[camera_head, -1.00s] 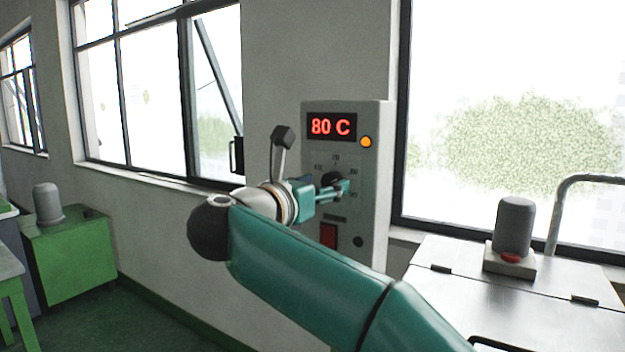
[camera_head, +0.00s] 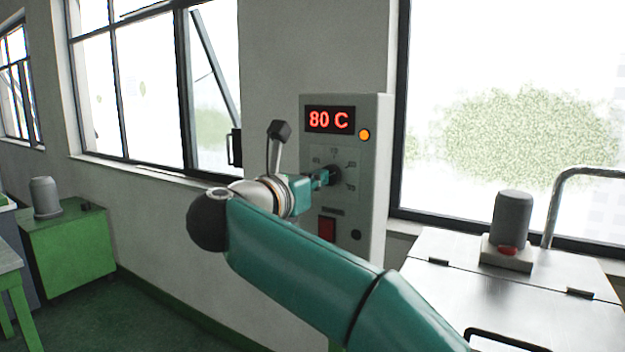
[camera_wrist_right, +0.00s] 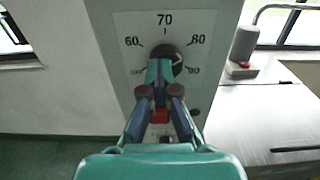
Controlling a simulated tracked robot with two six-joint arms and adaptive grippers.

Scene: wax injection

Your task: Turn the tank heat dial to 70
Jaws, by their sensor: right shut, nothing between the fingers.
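The heat dial (camera_head: 336,174) is a round black knob on a grey control box (camera_head: 370,220) on the wall. Its red display (camera_head: 330,120) reads 80 C. In the right wrist view the dial (camera_wrist_right: 172,58) sits on a plate marked 60, 70, 80 and 90, with 70 at the top. The knob's pointer is hidden or too small to read. My right gripper (camera_head: 322,179) is shut and empty in front of the dial. In the wrist view its fingertips (camera_wrist_right: 160,72) cover the lower left part of the knob; I cannot tell if they touch. My left gripper is not in view.
An orange lamp (camera_head: 364,135) is lit beside the display. A red switch (camera_head: 327,229) is below the dial. A metal-topped cabinet (camera_head: 470,290) with a grey cylinder (camera_head: 512,220) stands at right. A green cabinet (camera_head: 70,255) is at left.

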